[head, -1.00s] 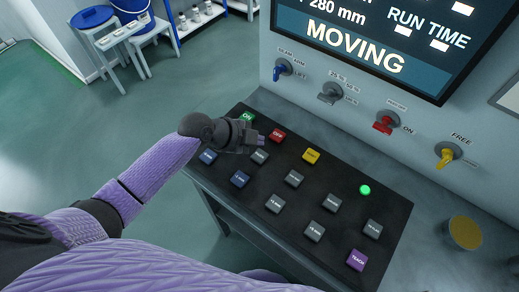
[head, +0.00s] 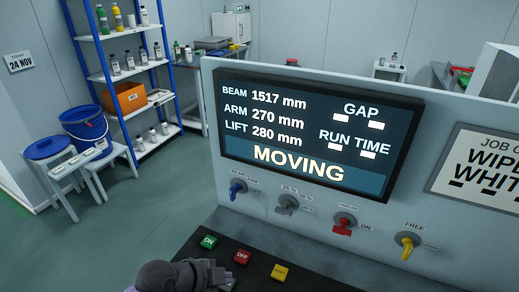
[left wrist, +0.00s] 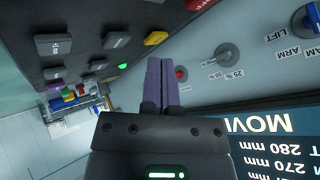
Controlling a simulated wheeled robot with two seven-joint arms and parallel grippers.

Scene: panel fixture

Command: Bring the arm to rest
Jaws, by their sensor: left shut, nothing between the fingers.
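My left gripper (head: 228,281) shows at the bottom edge in the head view, over the black button panel (head: 312,284), close to the red OFF button (head: 242,257) and the green ON button (head: 208,242). In the left wrist view its two purple fingers (left wrist: 161,66) lie together with nothing between them. The screen (head: 305,135) reads BEAM 1517 mm, ARM 270 mm, LIFT 280 mm and MOVING. A yellow button (head: 280,272) lies to the right. A small green lamp (left wrist: 123,66) is lit in the wrist view. My right gripper is out of view.
Blue (head: 237,188), grey (head: 287,204), red (head: 343,224) and yellow (head: 407,243) knobs line the upright panel below the screen. A shelf with bottles and an orange box (head: 124,98) stands behind left. A blue bucket (head: 88,131) is at far left. Open floor lies between.

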